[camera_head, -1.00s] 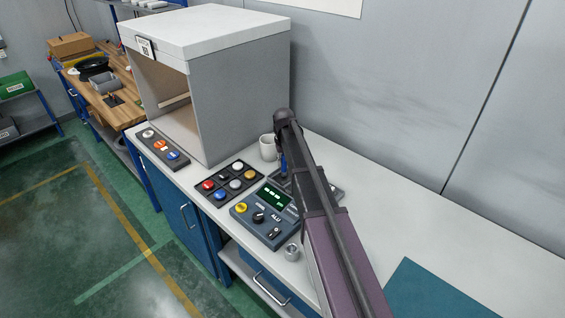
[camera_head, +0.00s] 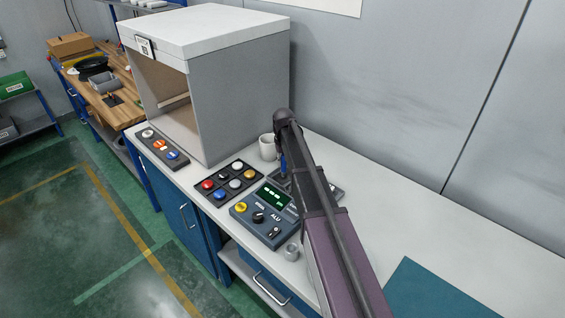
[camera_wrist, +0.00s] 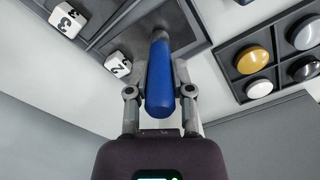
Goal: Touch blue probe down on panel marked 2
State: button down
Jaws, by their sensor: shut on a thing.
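The blue probe (camera_wrist: 160,78) is clasped between the fingers of my gripper (camera_wrist: 159,62) in the wrist view. Its far end is over a dark grey panel (camera_wrist: 150,34) beside the white block marked 2 (camera_wrist: 118,64). I cannot tell whether the tip touches the panel. Another white block marked 3 (camera_wrist: 67,20) stands to the upper left, by a neighbouring panel past a divider. In the head view the blue probe (camera_head: 283,163) shows only partly, beside my arm, which hides much of the dark panels behind it.
A control box with a green display (camera_head: 266,216) stands in front of the panels. A button board (camera_head: 229,181) lies to its left, and a white mug (camera_head: 267,147) stands behind. A metal cup (camera_head: 291,252) is near the front edge. A large grey cabinet (camera_head: 235,90) blocks the back left.

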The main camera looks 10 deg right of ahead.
jog(key=shift+s+f+b, duration=0.1)
jog(key=shift+f+b, duration=0.25)
jog(key=shift+b, duration=0.05)
dwell(1.8)
jog(key=shift+r, duration=0.15)
jog(key=shift+r+p, duration=3.35)
jog(key=shift+p, duration=0.2)
